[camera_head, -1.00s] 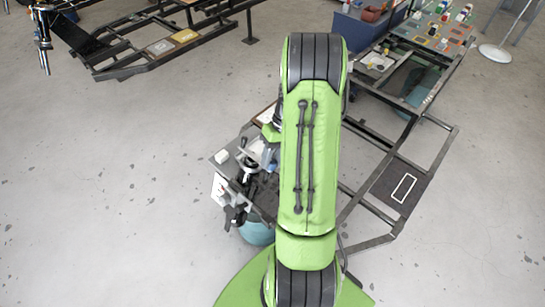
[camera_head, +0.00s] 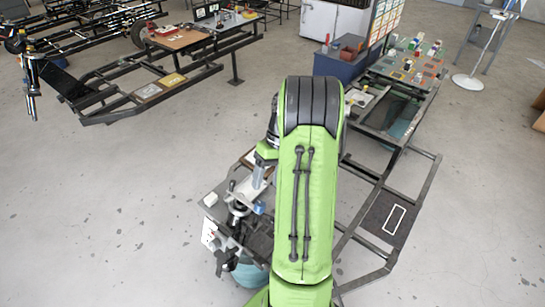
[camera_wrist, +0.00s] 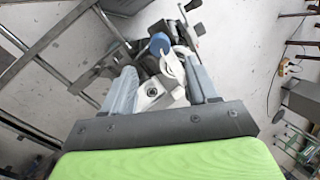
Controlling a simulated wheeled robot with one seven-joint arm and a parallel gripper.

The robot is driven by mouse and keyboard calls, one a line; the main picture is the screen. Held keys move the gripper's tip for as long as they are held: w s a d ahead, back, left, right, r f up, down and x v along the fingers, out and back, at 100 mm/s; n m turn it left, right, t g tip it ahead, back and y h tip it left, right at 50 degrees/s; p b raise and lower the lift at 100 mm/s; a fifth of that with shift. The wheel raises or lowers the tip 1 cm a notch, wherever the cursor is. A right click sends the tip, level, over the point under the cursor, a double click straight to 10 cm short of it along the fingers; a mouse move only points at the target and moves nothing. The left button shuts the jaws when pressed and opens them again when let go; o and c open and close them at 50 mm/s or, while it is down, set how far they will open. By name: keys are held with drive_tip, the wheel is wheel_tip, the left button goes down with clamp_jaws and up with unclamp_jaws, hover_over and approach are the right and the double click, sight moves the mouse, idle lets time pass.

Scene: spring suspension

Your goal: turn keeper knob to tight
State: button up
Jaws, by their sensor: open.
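My gripper (camera_wrist: 162,78) is open in the wrist view, with one grey finger on each side of a pale fixture. Between the fingers is a white block (camera_wrist: 152,92) with a dark round hole. A blue round piece (camera_wrist: 158,43), which may be the keeper knob, lies just beyond it beside a white curved part (camera_wrist: 173,66). A blue piece (camera_head: 258,207) also shows in the head view, next to the dark clamp-like mechanism (camera_head: 236,215). I cannot tell whether the fingers touch anything. My green arm hides part of the fixture in the head view.
A dark metal frame (camera_head: 352,228) extends right of my arm toward a bench with small coloured parts (camera_head: 412,65). A teal round object (camera_head: 250,274) is under the fixture. Another frame (camera_head: 105,105) stands at far left. Open floor lies on the left.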

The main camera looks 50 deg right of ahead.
drive_tip(key=p+v, duration=0.2)
drive_tip(key=v, duration=0.6)
drive_tip(key=shift+f, duration=0.1)
